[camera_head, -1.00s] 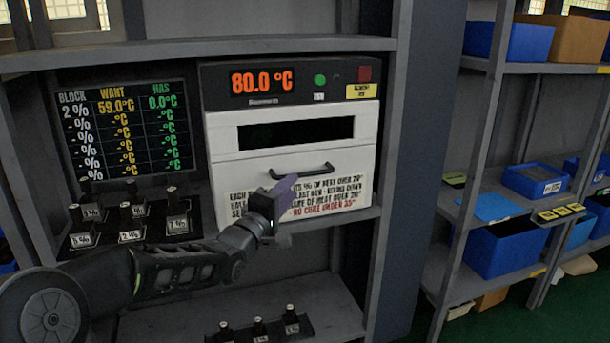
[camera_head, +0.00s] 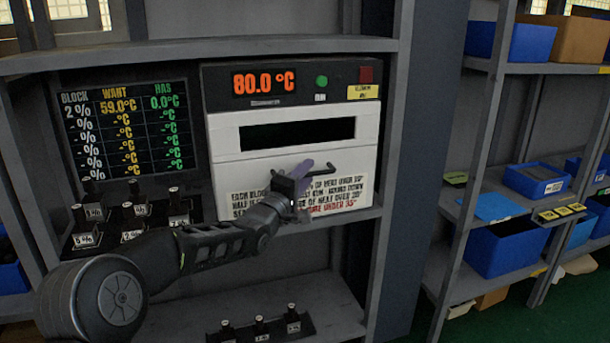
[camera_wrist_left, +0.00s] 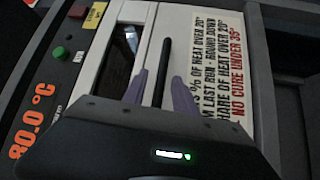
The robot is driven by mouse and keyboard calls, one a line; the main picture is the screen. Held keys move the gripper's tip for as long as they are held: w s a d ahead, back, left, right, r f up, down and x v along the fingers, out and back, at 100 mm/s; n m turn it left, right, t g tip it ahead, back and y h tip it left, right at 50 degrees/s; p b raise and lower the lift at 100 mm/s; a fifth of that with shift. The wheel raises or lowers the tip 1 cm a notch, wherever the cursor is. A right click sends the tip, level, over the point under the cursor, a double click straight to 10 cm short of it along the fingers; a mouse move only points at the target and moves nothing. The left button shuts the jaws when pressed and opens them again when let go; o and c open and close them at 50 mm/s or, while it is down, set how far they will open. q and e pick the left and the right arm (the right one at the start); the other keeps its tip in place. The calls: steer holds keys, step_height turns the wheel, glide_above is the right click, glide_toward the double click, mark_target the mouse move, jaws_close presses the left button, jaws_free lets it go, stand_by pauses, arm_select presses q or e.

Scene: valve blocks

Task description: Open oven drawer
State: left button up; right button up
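The oven (camera_head: 290,85) is a white-fronted unit in the shelf, with a dark display strip reading 80.0 °C. Its drawer (camera_head: 235,172) is the lower white panel with a printed notice, and it looks closed. The dark bar handle (camera_head: 345,165) is partly hidden by my left gripper (camera_head: 299,176), which is right in front of it. In the left wrist view, the handle (camera_wrist_left: 164,62) lies between the two purple fingers of the gripper (camera_wrist_left: 160,82). The fingers are apart, with gaps on both sides of the bar. My right gripper is not in view.
A readout panel (camera_head: 125,125) is left of the oven, above a rack of labelled valve blocks (camera_head: 135,210). More blocks (camera_head: 260,325) stand on the lower shelf. A shelf upright (camera_head: 400,150) stands right of the oven. Blue bins (camera_head: 505,245) are on the right-hand shelves.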

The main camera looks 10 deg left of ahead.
arm_select(q)
jaws_close()
stand_by(1.3)
